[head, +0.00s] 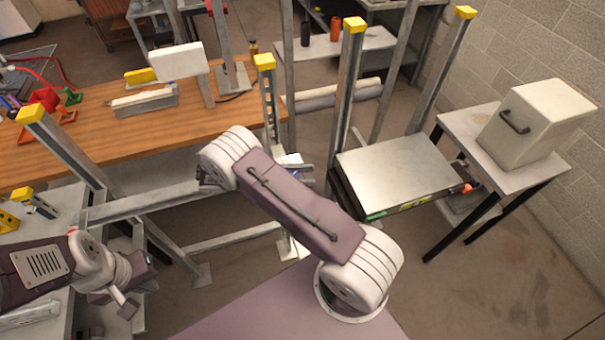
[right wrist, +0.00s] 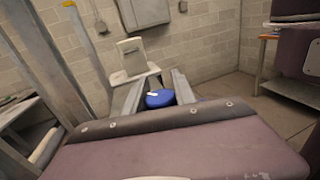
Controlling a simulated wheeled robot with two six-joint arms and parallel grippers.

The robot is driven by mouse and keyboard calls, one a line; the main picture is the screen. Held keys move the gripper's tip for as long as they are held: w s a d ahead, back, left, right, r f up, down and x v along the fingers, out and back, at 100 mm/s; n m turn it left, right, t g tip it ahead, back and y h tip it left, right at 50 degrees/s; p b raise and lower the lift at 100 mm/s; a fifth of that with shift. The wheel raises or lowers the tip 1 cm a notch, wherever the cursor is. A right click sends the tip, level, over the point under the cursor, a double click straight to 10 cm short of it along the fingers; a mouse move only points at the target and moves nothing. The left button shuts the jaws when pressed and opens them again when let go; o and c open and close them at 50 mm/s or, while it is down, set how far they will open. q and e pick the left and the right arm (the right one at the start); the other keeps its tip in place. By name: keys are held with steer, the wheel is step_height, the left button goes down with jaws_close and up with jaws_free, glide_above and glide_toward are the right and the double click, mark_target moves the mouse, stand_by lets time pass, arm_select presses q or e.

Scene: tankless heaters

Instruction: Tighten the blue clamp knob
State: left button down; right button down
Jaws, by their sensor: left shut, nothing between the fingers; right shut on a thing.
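In the right wrist view the blue clamp knob (right wrist: 160,98) sits between the two grey fingers of my right gripper (right wrist: 157,90). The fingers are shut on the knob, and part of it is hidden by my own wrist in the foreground. My left gripper (head: 124,303) is at the lower left of the head view, shut and empty, well away from the knob.
Metal posts with yellow caps (head: 355,25) stand around my right arm. A wooden workbench (head: 90,135) with tools lies at the left. A flat grey metal box (head: 395,165) is right of my arm. A beige box (head: 530,125) stands on a small table. Floor at the lower right is clear.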

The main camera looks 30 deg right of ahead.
steer(key=shift+s+m+g+y, duration=0.1)
steer(key=shift+m+g+y, duration=0.4)
steer(key=shift+g, duration=0.3)
steer(key=shift+a+p, duration=0.1)
steer(key=shift+p, duration=0.2)
steer(key=c, duration=1.1)
jaws_free()
steer(key=shift+o, duration=0.4)
steer(key=shift+s, duration=0.1)
